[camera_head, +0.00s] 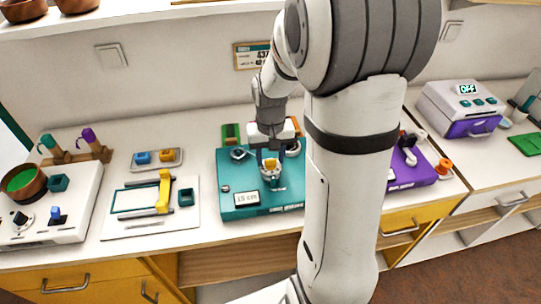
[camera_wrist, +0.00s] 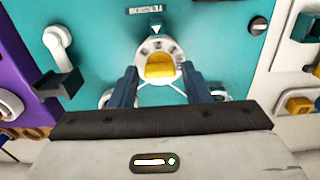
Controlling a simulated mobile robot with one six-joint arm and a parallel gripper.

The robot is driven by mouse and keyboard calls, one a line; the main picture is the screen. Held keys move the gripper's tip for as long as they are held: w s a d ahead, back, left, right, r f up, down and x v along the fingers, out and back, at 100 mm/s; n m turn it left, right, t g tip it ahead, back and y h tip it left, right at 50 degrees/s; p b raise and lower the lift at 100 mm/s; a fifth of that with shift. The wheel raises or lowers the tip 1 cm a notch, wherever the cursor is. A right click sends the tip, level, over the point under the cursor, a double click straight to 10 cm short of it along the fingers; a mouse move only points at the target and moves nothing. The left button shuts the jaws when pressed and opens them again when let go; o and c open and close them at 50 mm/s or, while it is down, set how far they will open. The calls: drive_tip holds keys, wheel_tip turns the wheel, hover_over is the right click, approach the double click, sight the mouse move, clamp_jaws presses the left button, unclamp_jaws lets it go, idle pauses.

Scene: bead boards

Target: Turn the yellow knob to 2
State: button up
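The yellow knob (camera_wrist: 160,67) sits on a round white dial (camera_wrist: 155,46) on the teal board (camera_wrist: 218,60). In the head view the knob (camera_head: 270,164) shows small, just below my gripper (camera_head: 270,153). In the wrist view my gripper (camera_wrist: 160,72) is open, with its two dark blue fingers apart, one on each side of the knob's near part. I cannot tell whether the fingers touch it. The dial's marks are too small to read, so the knob's setting is unclear.
A purple board (camera_head: 412,174) stands to the right in the head view, partly behind my arm. A white board with a yellow handle (camera_head: 163,192) lies to the left.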

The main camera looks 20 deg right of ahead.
sight(270, 160)
drive_tip(key=shift+o, duration=0.8)
wheel_tip(270, 160, up, 8)
drive_tip(key=shift+f, duration=0.1)
drive_tip(key=s+a+r+n+t, duration=0.1)
drive_tip(key=s+a, duration=0.2)
drive_tip(key=s, duration=0.4)
drive_tip(key=s+a+r+n+t, duration=0.1)
drive_tip(key=s+a, duration=0.2)
drive_tip(key=s, duration=0.4)
drive_tip(key=shift+s+r+t, duration=0.15)
drive_tip(key=shift+r+t, duration=0.15)
drive_tip(key=shift+r, duration=0.05)
